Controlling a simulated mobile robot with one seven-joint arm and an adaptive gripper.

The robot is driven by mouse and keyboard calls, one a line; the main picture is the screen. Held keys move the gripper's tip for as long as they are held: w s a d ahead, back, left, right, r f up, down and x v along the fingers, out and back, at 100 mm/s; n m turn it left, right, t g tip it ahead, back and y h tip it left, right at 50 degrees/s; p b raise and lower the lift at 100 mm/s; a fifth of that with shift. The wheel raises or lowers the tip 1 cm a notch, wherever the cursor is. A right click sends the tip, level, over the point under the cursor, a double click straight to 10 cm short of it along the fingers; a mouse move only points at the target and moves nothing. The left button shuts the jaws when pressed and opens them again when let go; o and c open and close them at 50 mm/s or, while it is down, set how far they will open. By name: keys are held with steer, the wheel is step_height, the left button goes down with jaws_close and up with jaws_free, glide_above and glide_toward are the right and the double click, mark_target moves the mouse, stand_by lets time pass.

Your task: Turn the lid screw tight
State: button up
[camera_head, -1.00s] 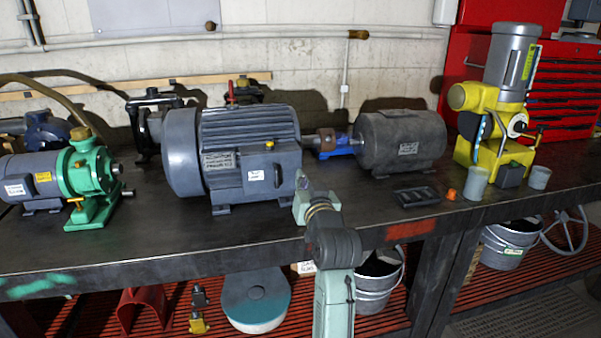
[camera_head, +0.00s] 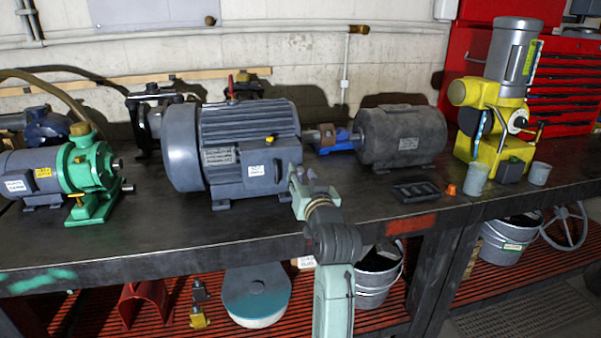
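The large grey motor (camera_head: 240,120) stands on the workbench, left of centre. A box on its right front side carries a white tag (camera_head: 256,170). A small yellow knob-like piece (camera_head: 270,140) sits on top of this box and looks like the lid screw; its slot and seating are too small to make out. My gripper (camera_head: 294,178) is at the end of my pale green arm, just right of the box and in front of the motor's right end. It looks apart from the yellow piece. Its fingers are too small and angled to tell open from shut.
A green pump (camera_head: 92,175) stands at the left. A dark grey motor (camera_head: 400,138) stands right of the large one. A black tray (camera_head: 415,191), orange piece (camera_head: 451,190), grey cups (camera_head: 475,180) and yellow machine (camera_head: 495,125) are at the right. Bench front is clear left of my arm.

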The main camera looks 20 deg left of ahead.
stand_by(0.4)
steer(key=shift+d+f+n+b, duration=0.1)
steer(key=shift+f+n+b, duration=0.05)
steer(key=shift+n+b, duration=0.55)
steer(key=n+b, duration=0.1)
steer(key=n, duration=0.2)
steer(key=n+b, duration=0.2)
steer(key=n, duration=0.2)
steer(key=shift+n+b, duration=0.4)
steer(key=shift+n, duration=0.9)
steer(key=shift+c, duration=0.4)
jaws_close()
steer(key=shift+r, duration=0.2)
